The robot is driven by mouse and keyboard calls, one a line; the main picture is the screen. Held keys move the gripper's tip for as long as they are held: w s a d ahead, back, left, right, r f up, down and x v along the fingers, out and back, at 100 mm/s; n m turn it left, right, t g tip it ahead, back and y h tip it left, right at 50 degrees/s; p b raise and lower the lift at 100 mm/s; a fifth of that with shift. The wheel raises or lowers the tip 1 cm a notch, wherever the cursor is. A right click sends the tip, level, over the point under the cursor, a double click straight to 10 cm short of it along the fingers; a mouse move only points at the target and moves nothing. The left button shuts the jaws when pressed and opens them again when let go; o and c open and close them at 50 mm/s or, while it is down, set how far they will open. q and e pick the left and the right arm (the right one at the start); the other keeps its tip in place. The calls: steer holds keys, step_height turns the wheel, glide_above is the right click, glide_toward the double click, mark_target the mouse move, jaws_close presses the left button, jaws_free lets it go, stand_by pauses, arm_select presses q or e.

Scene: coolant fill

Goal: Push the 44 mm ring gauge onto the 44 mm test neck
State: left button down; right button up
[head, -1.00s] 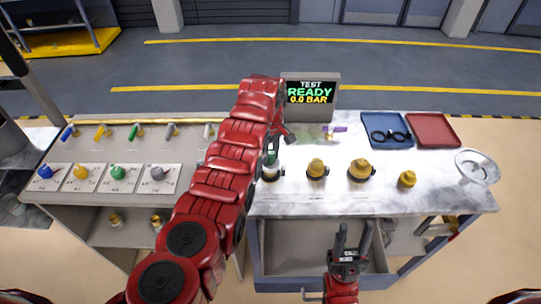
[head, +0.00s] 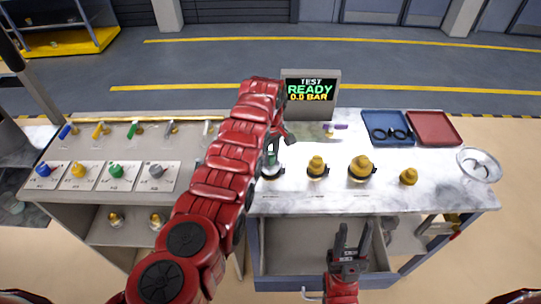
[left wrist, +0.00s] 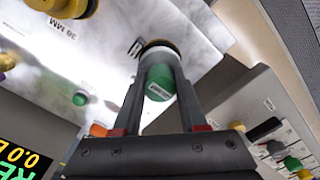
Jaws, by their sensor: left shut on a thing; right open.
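My left gripper (head: 276,146) is over the middle-left of the bench, partly behind my own arm. In the left wrist view its fingers (left wrist: 161,64) are shut around a green cylinder (left wrist: 160,84) with a white label. A dark and yellowish ring-shaped part (left wrist: 160,44) shows at the cylinder's far end, close to the bench top; whether it is seated on a neck I cannot tell. Yellow necks (head: 317,165) and (head: 361,167) with dark bases stand to the right. Which one is 44 mm is unreadable. My right gripper (head: 352,240) is open and empty in front of the bench.
A blue tray (head: 374,117) holds black rings (head: 379,134); a red tray (head: 433,128) is beside it. A small yellow piece (head: 408,177) and a clear round dish (head: 479,164) stand on the right. A READY screen (head: 310,90) stands behind. Coloured valves (head: 116,171) fill the left panel.

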arm_select(q)
steer(key=shift+f, duration=0.35)
steer(key=shift+c, duration=1.9)
jaws_free()
steer(key=shift+r+b, duration=0.45)
step_height(320, 180, up, 11)
steer(key=b, duration=0.3)
steer(key=shift+a+f, duration=0.1)
steer(key=shift+f, duration=0.05)
step_height(320, 180, up, 6)
steer(key=p, duration=0.6)
glide_above(270, 155)
steer(key=shift+w+f, duration=0.1)
steer(key=shift+f, duration=0.05)
